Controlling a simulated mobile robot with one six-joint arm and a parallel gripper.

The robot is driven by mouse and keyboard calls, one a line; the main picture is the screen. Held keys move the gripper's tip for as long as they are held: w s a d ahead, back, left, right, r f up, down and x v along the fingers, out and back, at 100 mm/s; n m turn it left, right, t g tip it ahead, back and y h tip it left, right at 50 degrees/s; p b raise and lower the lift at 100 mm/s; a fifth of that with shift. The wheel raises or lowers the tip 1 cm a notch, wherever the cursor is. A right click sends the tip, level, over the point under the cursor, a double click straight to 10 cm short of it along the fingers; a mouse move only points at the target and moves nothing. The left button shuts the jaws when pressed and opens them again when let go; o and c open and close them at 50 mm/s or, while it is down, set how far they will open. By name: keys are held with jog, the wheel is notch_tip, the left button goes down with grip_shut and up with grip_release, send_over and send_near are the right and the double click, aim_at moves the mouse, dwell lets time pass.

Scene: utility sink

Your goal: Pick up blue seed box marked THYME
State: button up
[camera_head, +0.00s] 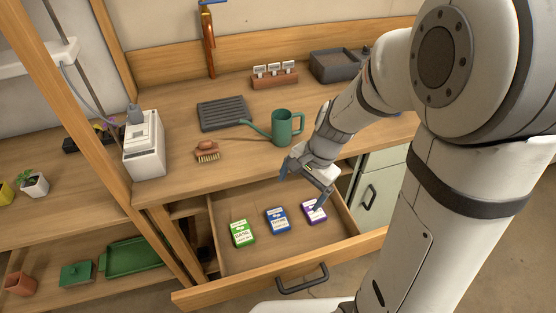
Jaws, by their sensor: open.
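The blue seed box (277,221) lies flat in the open wooden drawer (237,262), in the middle of a row of three. A green seed box (242,233) lies to its left and a purple seed box (314,211) to its right. The lettering on the boxes is too small to read. My gripper (303,191) is open and empty. It hangs above the back right part of the drawer, up and to the right of the blue box, apart from it.
On the worktop behind the drawer stand a green watering can (287,127), a brush (207,152), a dark ribbed tray (222,113) and a white machine (144,145). The drawer's front wall with its dark handle (302,279) sticks out. The drawer floor around the boxes is clear.

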aim_at(278, 218)
jog(key=w+a+f+m, duration=0.1)
jog(key=f+m, duration=0.1)
jog(key=f, duration=0.1)
jog(key=w+f+m, duration=0.1)
jog(key=f+m, duration=0.1)
jog(key=f, duration=0.1)
jog(key=w+a+f+m+g+y, duration=0.1)
jog(key=f, duration=0.1)
jog(key=shift+a+f+m+p, duration=0.3)
jog(key=shift+f+m+p, duration=0.05)
jog(key=shift+f+m, duration=0.05)
jog(key=x, duration=0.5)
jog(key=b+x, duration=0.1)
jog(key=x, duration=0.2)
jog(key=shift+w+d+f, duration=0.2)
jog(key=shift+d, duration=0.05)
jog(key=shift+c, duration=0.4)
jog(key=c, duration=0.9)
jog(key=shift+r, duration=0.1)
jog(key=shift+c, duration=0.2)
